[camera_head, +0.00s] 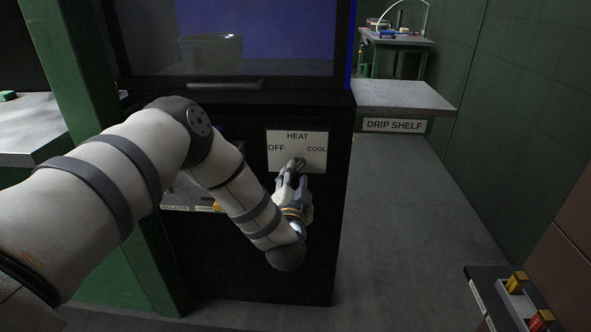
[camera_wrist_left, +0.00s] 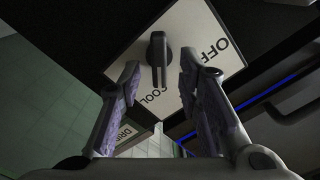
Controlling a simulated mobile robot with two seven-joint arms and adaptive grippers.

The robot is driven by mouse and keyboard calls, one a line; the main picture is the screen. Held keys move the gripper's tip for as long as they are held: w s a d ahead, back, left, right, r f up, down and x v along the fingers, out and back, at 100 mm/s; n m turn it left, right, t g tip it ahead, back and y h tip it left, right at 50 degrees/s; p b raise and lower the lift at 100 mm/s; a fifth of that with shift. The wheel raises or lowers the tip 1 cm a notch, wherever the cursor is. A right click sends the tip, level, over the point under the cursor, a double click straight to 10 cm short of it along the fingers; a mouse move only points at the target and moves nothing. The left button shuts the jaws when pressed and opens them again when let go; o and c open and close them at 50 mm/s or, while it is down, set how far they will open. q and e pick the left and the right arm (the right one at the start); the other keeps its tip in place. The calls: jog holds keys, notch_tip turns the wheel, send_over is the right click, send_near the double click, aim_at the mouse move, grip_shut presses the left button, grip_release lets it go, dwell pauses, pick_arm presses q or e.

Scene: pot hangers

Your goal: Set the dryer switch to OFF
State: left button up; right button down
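The dryer switch is a dark lever knob (camera_wrist_left: 158,60) on a white plate (camera_head: 283,137) marked OFF, HEAT and COOL, on the dryer's black front. In the left wrist view the plate (camera_wrist_left: 190,22) appears rotated, with OFF at right and COOL below the knob; the knob's narrow lower end lies toward COOL. In the head view the knob (camera_head: 299,163) is partly covered by my gripper. My left gripper (camera_head: 291,173) is open, its fingers on either side of the knob in the wrist view (camera_wrist_left: 160,72); contact is not clear. My right gripper is out of view.
The dryer's window (camera_head: 262,45) and a handle bar (camera_head: 225,86) are above the plate. A labelled panel (camera_head: 185,195) is partly behind my left arm. The drip shelf (camera_head: 405,96) stands right of the dryer. Open floor (camera_head: 420,220) lies to the right.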

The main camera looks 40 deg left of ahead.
aim_at(296, 168)
pick_arm(q)
jog(key=shift+b+x, duration=0.4)
jog(key=shift+x, duration=0.45)
jog(key=shift+w+a, duration=0.3)
jog(key=shift+w, duration=0.15)
